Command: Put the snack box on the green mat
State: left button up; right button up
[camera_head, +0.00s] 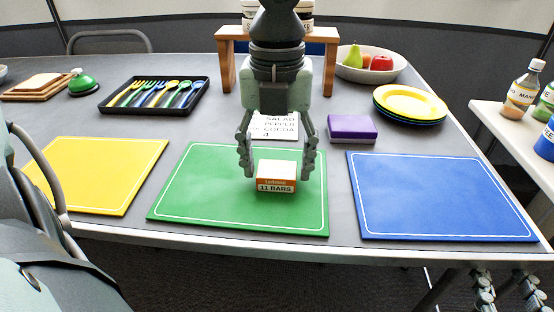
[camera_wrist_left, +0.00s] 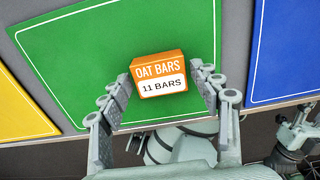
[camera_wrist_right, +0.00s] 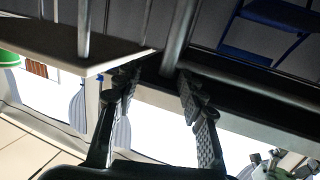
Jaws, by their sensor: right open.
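The snack box (camera_head: 276,184), an orange and white box reading "11 BARS", sits upright on the green mat (camera_head: 200,190), right of the mat's middle. It also shows in the left wrist view (camera_wrist_left: 160,72), where "OAT BARS" is readable. My left gripper (camera_head: 277,172) is open, with its fingers on either side of the box; gaps show beside the box in the head view. My right gripper (camera_head: 507,292) is low at the bottom right, beyond the table's front edge. In the right wrist view it (camera_wrist_right: 158,85) is open and empty.
A yellow mat (camera_head: 100,172) lies left and a blue mat (camera_head: 435,195) right. A side table holds bottles (camera_head: 522,90).

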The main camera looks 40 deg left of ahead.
aim_at(277, 168)
pick_arm(q)
jog(key=shift+o, duration=0.4)
jog(key=shift+r, duration=0.1)
pick_arm(e)
jog(key=shift+r, duration=0.1)
pick_arm(q)
jog(key=shift+w+r+p, duration=0.1)
jog(key=shift+r+p, duration=0.25)
jog(key=shift+r, duration=0.45)
notch_tip(277, 168, up, 10)
jog(key=p, duration=0.1)
jog(key=shift+r, duration=0.25)
pick_arm(e)
jog(key=s+d+f+g+h, duration=0.2)
jog(key=d+f+g, duration=0.2)
jog(key=f, duration=0.4)
jog(key=shift+s+d+m+h, duration=0.15)
jog(key=shift+d+m+h, duration=0.2)
jog(key=shift+d, duration=0.5)
